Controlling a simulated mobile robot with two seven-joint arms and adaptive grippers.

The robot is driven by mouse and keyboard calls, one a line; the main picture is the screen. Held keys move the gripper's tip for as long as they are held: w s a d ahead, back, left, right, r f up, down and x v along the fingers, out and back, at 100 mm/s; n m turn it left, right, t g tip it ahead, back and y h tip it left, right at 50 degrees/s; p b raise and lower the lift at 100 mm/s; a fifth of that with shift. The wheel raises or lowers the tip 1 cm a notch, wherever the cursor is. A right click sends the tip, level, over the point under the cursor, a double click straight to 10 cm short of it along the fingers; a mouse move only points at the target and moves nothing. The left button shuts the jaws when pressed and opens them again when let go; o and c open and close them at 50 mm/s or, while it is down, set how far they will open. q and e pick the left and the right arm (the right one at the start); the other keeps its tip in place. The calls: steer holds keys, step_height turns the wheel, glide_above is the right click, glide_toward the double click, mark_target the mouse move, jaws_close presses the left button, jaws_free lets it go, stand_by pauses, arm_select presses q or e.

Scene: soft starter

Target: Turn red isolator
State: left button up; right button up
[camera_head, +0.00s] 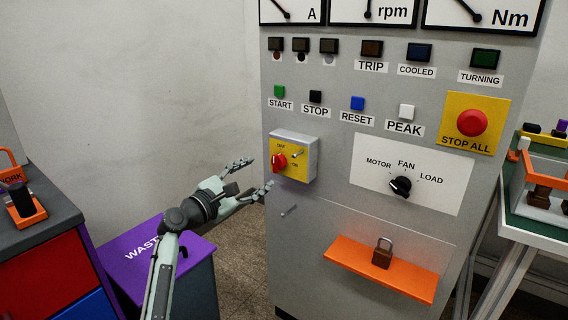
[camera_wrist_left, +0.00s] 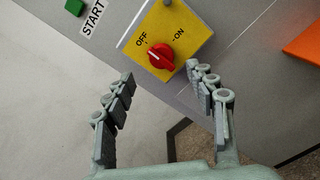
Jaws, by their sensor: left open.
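The red isolator (camera_head: 279,161) is a red rotary knob on a yellow plate of a small grey box (camera_head: 308,158) on the front of the cabinet. In the left wrist view the red knob (camera_wrist_left: 160,56) shows with OFF and ON labels, its white mark towards the OFF side. My left gripper (camera_head: 256,178) is open and empty, just left of and slightly below the isolator box. In the wrist view its fingers (camera_wrist_left: 160,76) spread to either side below the knob, with no contact visible. My right gripper is not in view.
The grey cabinet (camera_head: 370,230) carries buttons, a red STOP ALL button (camera_head: 472,122) and a black selector (camera_head: 401,186). An orange shelf (camera_head: 345,259) with a padlock (camera_head: 382,253) juts out below. A purple waste bin (camera_head: 190,250) stands under my left arm.

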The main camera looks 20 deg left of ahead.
mark_target(275, 164)
arm_select(q)
steer(key=x, duration=0.7)
steer(key=shift+w+d, duration=0.1)
steer(key=shift+d, duration=0.05)
steer(key=c, duration=1.2)
